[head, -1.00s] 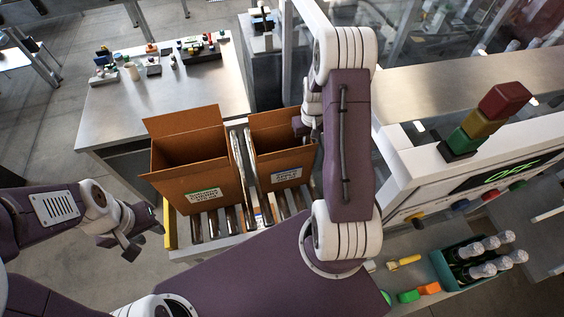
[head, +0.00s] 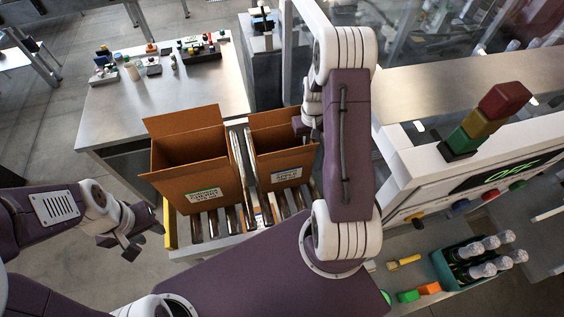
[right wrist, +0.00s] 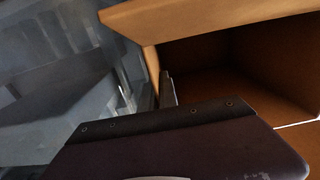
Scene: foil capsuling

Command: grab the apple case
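Two open brown cardboard cases stand side by side on a roller conveyor. The left case (head: 185,178) has a label with a green band. The right case (head: 268,172) has a label with a blue tint; its print is too small to read surely, so I cannot tell which is the apple case. My right gripper (head: 301,124) is at the right case's far right rim, partly hidden by my arm. The right wrist view shows one grey finger (right wrist: 168,90) beside that case's wall; its grip is unclear. My left gripper (head: 143,240) is open and empty, left of the conveyor.
A steel table (head: 165,95) with small items stands behind the cases. A machine panel with a red, yellow and green lamp stack (head: 484,122) is at the right. A green crate of bottles (head: 470,270) sits at the lower right. The cases stand close together.

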